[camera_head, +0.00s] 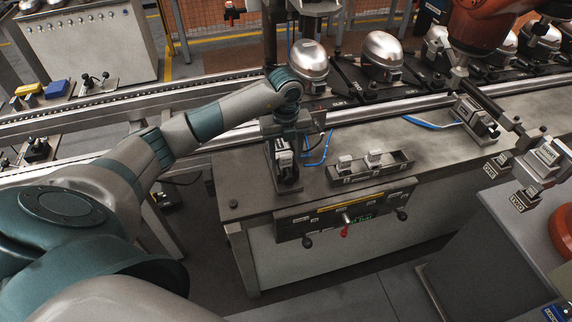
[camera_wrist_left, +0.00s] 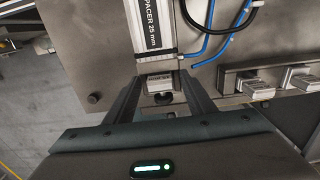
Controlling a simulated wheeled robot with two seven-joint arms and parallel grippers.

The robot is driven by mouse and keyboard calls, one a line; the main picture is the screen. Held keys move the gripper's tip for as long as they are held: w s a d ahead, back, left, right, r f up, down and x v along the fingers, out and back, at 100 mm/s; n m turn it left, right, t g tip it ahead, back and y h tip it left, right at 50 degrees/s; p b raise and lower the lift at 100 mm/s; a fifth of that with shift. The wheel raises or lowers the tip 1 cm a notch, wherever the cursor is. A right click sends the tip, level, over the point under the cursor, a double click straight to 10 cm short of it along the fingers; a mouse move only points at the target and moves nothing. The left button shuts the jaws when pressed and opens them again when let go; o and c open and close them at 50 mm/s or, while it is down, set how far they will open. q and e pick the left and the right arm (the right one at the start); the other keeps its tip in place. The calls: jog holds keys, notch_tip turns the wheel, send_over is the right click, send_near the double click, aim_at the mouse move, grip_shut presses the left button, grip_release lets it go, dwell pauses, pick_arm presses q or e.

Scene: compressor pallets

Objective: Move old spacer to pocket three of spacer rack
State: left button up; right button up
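My left gripper (camera_head: 286,172) points down at the near left end of the workbench. In the left wrist view its two fingers (camera_wrist_left: 162,85) stand on either side of a small grey metal block (camera_wrist_left: 160,81) with a dark round feature. I cannot tell whether they press on it. Just beyond is a pale strip marked "SPACER 25 mm" (camera_wrist_left: 152,28); its link to the block is unclear. The spacer rack (camera_head: 343,180) lies to the right on the bench, with two blocks (camera_head: 345,163) (camera_head: 375,157) in it. Pocket numbers are unreadable. My right gripper is not in view.
A conveyor with silver-domed compressors (camera_head: 308,60) runs behind the bench. Blue hoses (camera_head: 318,151) lie behind the gripper. An orange robot arm (camera_head: 490,25) stands at upper right, above dark bars with labelled blocks (camera_head: 523,199).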

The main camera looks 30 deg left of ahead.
pick_arm(q)
grip_shut()
jog(key=shift+r+p, duration=1.5)
jog(key=shift+r, duration=0.8)
jog(key=shift+r+p, duration=0.4)
jog(key=shift+r, duration=0.3)
jog(key=shift+r, duration=0.1)
jog(key=shift+r+p, duration=0.7)
jog(key=shift+r, duration=0.3)
